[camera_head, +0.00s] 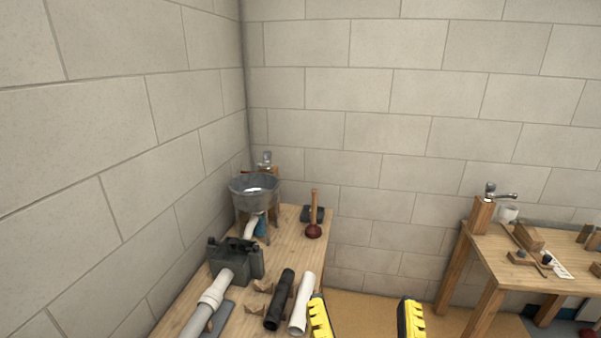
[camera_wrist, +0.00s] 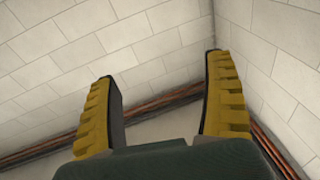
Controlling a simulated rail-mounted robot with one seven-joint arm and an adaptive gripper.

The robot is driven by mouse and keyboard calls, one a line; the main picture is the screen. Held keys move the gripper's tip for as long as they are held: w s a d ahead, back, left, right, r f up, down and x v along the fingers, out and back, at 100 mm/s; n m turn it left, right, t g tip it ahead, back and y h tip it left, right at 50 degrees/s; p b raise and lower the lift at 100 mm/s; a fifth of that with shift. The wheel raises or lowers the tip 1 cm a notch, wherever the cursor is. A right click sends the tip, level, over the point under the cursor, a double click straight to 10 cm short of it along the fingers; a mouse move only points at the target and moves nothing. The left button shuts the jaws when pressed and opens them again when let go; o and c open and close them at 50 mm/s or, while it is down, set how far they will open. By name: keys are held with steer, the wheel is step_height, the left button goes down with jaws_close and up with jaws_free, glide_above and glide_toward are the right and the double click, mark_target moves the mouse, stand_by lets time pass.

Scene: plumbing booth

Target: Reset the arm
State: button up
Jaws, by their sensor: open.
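My gripper (camera_head: 366,318) shows at the bottom edge of the head view, with two yellow and black fingers set wide apart. Nothing is between them. The gripper is in front of the gap between the two wooden tables, just right of a white pipe. In the wrist view my gripper (camera_wrist: 165,95) is also open and empty. Its fingers are seen against block walls and a corner, with copper-coloured pipes (camera_wrist: 170,100) running along the walls. The rest of my arm is out of sight in the head view.
The left table (camera_head: 290,225) holds a metal basin (camera_head: 254,192), a plunger (camera_head: 314,229), a grey vise-like block (camera_head: 236,262), a black pipe (camera_head: 279,300) and white pipes (camera_head: 301,303). The right table (camera_head: 490,262) holds a tap (camera_head: 490,193) and wooden pieces. Between them is bare floor.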

steer(key=s+r+t+p, duration=0.2)
steer(key=s+r+p, duration=0.1)
steer(key=r+p, duration=2.3)
step_height(320, 180, up, 6)
steer(key=shift+f+t, duration=0.25)
steer(key=shift+t, duration=0.05)
steer(key=shift+s, duration=0.1)
